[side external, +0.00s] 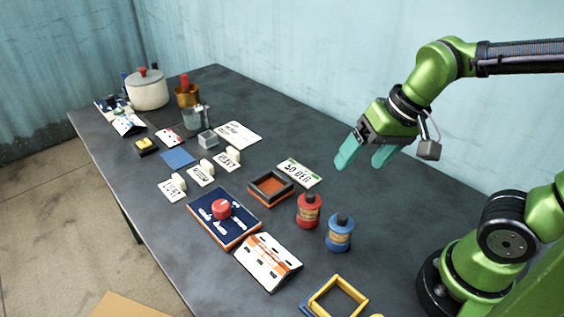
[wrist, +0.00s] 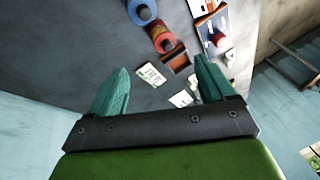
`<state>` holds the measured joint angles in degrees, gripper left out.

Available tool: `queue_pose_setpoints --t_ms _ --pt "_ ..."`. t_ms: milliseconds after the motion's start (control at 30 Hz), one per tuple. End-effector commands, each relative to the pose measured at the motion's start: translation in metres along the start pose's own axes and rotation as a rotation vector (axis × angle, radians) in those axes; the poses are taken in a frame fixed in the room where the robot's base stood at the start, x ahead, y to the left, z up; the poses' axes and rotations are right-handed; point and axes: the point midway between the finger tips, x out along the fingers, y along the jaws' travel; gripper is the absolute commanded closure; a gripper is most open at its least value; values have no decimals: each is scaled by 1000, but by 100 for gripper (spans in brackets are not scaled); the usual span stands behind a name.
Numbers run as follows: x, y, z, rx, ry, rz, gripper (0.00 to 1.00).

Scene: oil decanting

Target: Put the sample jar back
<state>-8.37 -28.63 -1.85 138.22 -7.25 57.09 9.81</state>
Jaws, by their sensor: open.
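A clear glass vessel (side external: 194,119), possibly the sample jar, stands toward the far end of the dark table; its contents are too small to make out. A small grey open box (side external: 208,140) sits just in front of it. My gripper (side external: 363,162) is open and empty, high above the right side of the table and well away from the vessel. In the wrist view the two teal fingers (wrist: 161,68) are spread apart with nothing between them. I do not make out the glass vessel in the wrist view.
A red bottle (side external: 309,212) and a blue bottle (side external: 340,235) stand nearest my arm. An orange-black tray (side external: 257,196), a blue board (side external: 240,222) with a red knob, and several label cards lie mid-table. A white pot (side external: 147,94) stands far back.

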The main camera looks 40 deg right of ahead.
Motion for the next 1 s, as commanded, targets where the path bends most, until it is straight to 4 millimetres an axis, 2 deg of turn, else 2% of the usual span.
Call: queue_pose_setpoints --t_ms 33,100,267,1000 --pt "-12 3 -2 -6 65 -36 18" --pt "-24 6 -4 -26 138 -71 18" --pt "-38 9 -6 -55 233 -106 18" --pt "-40 9 -7 -59 241 -109 18"
